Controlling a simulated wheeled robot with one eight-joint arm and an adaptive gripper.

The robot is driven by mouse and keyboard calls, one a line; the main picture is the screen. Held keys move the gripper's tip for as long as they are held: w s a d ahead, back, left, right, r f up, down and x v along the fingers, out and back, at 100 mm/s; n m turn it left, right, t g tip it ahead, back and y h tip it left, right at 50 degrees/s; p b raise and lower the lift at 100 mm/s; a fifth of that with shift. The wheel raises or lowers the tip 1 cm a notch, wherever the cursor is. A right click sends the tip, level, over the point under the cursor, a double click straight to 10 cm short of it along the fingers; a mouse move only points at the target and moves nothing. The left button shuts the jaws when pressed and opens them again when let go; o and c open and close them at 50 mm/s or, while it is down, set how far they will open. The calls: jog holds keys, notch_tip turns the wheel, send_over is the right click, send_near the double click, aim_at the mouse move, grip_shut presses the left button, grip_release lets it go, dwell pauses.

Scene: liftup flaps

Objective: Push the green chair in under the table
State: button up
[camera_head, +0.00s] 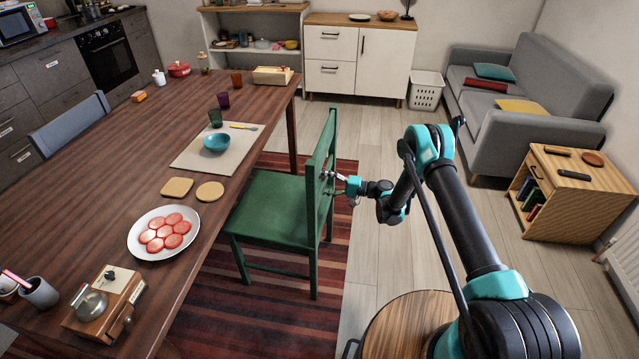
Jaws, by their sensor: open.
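The green chair (275,207) stands upright on the striped rug at the right side of the dark wooden table (115,178). Its seat faces the table, and the seat's left edge is close to or just beneath the table edge. Its slatted backrest is on the right, away from the table. My gripper (328,175) is at the back of the backrest, pointing left at the slats. Its fingers look open, and they are partly hidden by the backrest. I cannot tell whether they touch it.
The striped rug (325,262) lies under the chair, with bare floor (375,245) to the right. A round wooden stool or table top (395,325) is in front. A grey sofa (540,95) and wooden side cabinet (565,190) stand at right. A grey-blue chair (72,122) is across the table.

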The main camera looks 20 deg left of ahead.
grip_shut()
dwell(0.5)
